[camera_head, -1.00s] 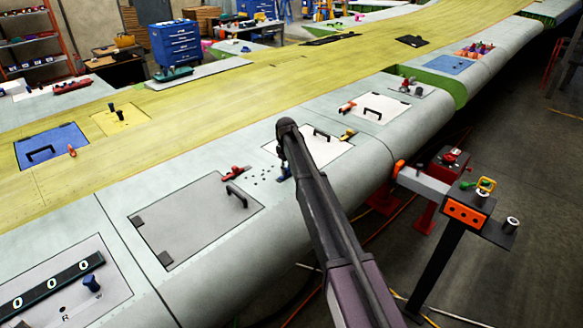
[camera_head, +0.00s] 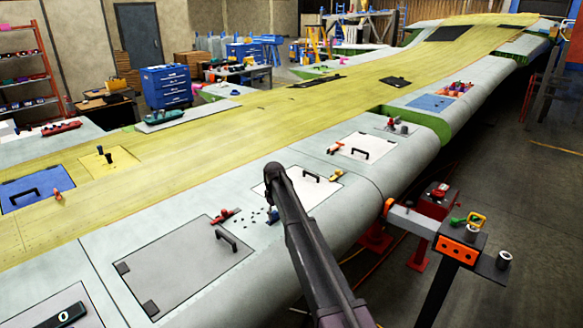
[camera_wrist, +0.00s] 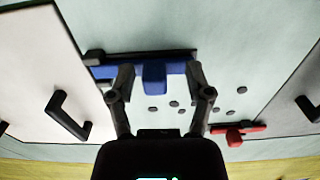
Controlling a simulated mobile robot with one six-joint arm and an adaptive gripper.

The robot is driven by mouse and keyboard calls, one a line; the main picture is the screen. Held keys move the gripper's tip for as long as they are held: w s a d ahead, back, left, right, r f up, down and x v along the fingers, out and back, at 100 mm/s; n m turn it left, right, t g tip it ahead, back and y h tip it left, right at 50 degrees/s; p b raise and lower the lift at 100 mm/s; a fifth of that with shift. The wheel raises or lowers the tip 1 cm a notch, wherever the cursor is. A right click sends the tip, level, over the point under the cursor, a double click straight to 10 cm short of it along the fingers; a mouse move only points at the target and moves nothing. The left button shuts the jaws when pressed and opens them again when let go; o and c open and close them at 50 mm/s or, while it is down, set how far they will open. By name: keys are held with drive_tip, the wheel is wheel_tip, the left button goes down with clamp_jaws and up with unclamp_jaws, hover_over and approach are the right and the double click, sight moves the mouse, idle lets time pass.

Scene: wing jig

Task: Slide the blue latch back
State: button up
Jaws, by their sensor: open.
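The blue latch (camera_wrist: 154,78) shows in the wrist view as a blue bar along a dark rail, with a blue knob standing out from it. My gripper (camera_wrist: 160,72) is open, with one dark finger on each side of the knob. A gap shows between the knob and each finger; whether the fingertips reach down beside it is hard to tell. In the head view a small piece of the blue latch (camera_head: 273,214) shows beside my arm, which hides most of it. My gripper is not clearly visible in the head view.
A red latch (camera_wrist: 238,132) lies right of the gripper, with several small dark dots on the skin between. A white panel (camera_wrist: 28,65) with a black handle is on the left. A grey panel (camera_head: 175,265) and an orange-fronted stand (camera_head: 457,250) flank my arm.

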drive_tip(key=s+d+f+m+b, duration=0.2)
drive_tip(key=s+d+m, duration=0.3)
drive_tip(key=s+d, duration=1)
drive_tip(key=s+d+f+m+b, duration=0.3)
drive_tip(key=s+d+m, duration=0.2)
drive_tip(key=s+d, duration=0.9)
drive_tip(key=s, duration=0.9)
drive_tip(key=shift+d, duration=0.4)
